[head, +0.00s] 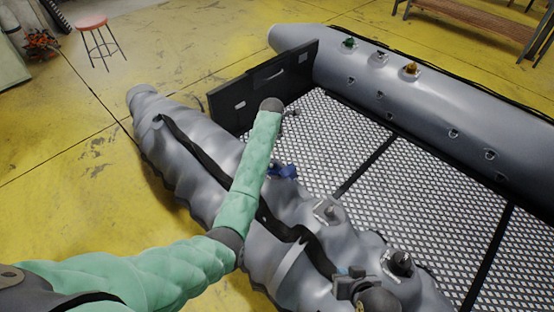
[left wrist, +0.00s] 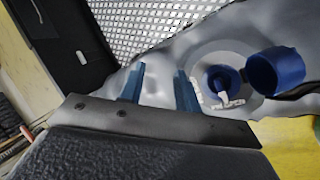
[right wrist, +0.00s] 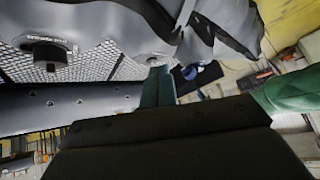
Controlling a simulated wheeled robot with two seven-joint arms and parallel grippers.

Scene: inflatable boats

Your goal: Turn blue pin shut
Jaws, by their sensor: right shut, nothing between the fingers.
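The blue valve (head: 284,171) sits on top of the near, wrinkled grey tube, partly behind my left arm in the head view. In the left wrist view its round blue seat (left wrist: 213,76) has a pale piece at the centre, and its blue cap (left wrist: 278,72) stands open beside it. I cannot tell how the pin is turned. My left gripper (left wrist: 158,85) is open and empty, its fingers beside the valve and apart from it. My right gripper (head: 347,278) is shut and empty over the near tube; its fingertips show in the right wrist view (right wrist: 158,72).
A black valve (head: 400,262) and a grey valve (head: 326,211) stand on the near tube. The far tube carries a green valve (head: 349,42) and an orange one (head: 411,68). A black transom board (head: 262,85) closes the boat's end. A red stool (head: 92,24) stands apart.

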